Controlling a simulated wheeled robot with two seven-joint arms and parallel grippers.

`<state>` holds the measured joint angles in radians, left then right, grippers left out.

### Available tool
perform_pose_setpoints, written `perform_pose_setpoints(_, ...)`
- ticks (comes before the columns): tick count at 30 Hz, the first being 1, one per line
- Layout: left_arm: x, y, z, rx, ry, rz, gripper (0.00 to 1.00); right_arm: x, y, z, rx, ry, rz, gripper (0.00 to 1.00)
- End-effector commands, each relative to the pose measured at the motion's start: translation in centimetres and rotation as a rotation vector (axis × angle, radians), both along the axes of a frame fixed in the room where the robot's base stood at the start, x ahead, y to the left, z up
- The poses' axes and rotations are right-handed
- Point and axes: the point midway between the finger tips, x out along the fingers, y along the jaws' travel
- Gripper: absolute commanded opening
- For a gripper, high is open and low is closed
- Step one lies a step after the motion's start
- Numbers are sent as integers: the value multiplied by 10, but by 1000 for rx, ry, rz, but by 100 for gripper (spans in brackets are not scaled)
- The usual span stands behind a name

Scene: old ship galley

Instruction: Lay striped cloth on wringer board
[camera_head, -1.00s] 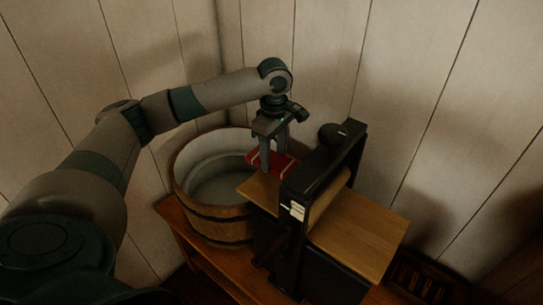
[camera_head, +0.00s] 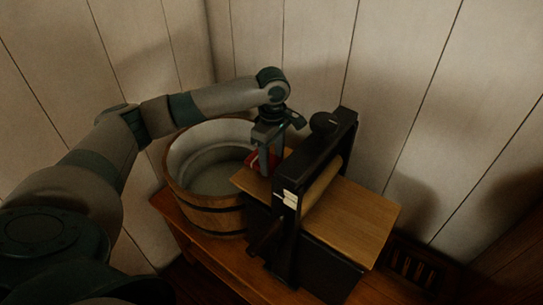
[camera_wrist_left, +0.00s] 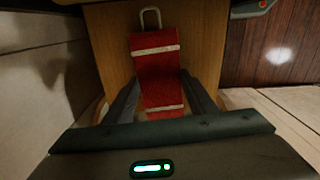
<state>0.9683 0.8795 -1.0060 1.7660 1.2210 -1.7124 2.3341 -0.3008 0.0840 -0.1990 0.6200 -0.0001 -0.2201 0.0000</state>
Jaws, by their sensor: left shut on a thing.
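The striped cloth (camera_wrist_left: 155,68), red with pale stripes and a pale loop at one end, is held between the fingers of my left gripper (camera_wrist_left: 160,80). Only small red parts of the cloth (camera_head: 251,160) show there around the fingers. In the wrist view the cloth is over the wooden board (camera_wrist_left: 108,42); I cannot tell whether it touches it. My right gripper is not in view.
A wooden tub (camera_head: 215,217) with a pale inside stands directly left of the board. The dark wringer frame (camera_head: 290,200) with its roller (camera_head: 322,187) rises close to the right of my gripper. Panelled walls stand behind. The board right of the frame is bare.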

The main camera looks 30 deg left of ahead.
Motion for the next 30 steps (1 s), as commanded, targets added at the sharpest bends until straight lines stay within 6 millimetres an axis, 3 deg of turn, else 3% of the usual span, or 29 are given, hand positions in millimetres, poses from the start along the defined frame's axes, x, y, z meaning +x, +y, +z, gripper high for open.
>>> perform_pose_setpoints(8, 0, 0, 0, 0, 0, 0, 28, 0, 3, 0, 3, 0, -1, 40)
perform_pose_setpoints(9, 0, 0, 0, 0, 0, 0, 53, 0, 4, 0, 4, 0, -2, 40)
perform_pose_setpoints(12, 0, 0, 0, 0, 0, 0, 73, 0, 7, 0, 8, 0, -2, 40)
perform_pose_setpoints(23, 0, 0, 2, 0, -1, 0, 73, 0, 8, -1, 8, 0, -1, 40)
perform_pose_setpoints(30, 1, 0, 18, -1, -2, -1, 73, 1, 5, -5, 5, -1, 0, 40)
